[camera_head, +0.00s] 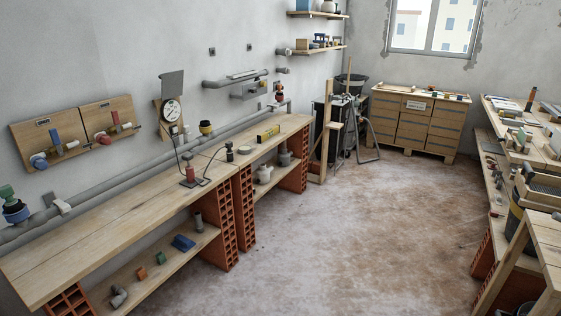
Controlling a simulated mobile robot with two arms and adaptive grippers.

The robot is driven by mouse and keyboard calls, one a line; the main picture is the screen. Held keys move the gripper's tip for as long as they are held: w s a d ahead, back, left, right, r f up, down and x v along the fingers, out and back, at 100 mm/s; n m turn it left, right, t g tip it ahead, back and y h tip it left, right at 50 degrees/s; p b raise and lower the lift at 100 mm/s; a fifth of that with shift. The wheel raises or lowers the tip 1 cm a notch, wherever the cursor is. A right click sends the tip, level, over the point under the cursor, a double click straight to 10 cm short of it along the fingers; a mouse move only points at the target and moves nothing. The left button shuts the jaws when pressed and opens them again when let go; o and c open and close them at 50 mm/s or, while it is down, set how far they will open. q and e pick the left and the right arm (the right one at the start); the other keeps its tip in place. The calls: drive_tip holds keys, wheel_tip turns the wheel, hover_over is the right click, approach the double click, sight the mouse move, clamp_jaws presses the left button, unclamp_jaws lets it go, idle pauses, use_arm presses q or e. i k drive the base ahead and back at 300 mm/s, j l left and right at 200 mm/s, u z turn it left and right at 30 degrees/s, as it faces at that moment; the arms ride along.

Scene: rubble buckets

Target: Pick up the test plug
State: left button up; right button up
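I cannot tell for certain which thing is the test plug. A small red piece with a dark top (190,174) stands on a dark base on the left workbench (110,218). Dark lines run near it to the round pressure gauge (171,112) on the wall. A small black fitting (229,153) stands just to its right. A blue and green piece (13,207) sits at the left end of the grey wall pipe, and a red and dark piece (279,93) sits near its far end. Neither of my grippers shows.
The lower shelf (158,270) holds a blue block, small coloured pieces and pipe fittings. Perforated brick stacks (245,205) support the bench. Dark bins (343,125) and a wooden cabinet (418,125) stand at the back. Crowded benches line the right. The middle floor (350,220) is clear.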

sight(230, 153)
drive_tip(key=i+l+u, duration=0.15)
drive_tip(key=i, duration=0.25)
drive_tip(key=i+l+u, duration=0.2)
drive_tip(key=i, duration=0.25)
drive_tip(key=i+l+u, duration=0.15)
drive_tip(key=i, duration=0.25)
drive_tip(key=j, duration=0.05)
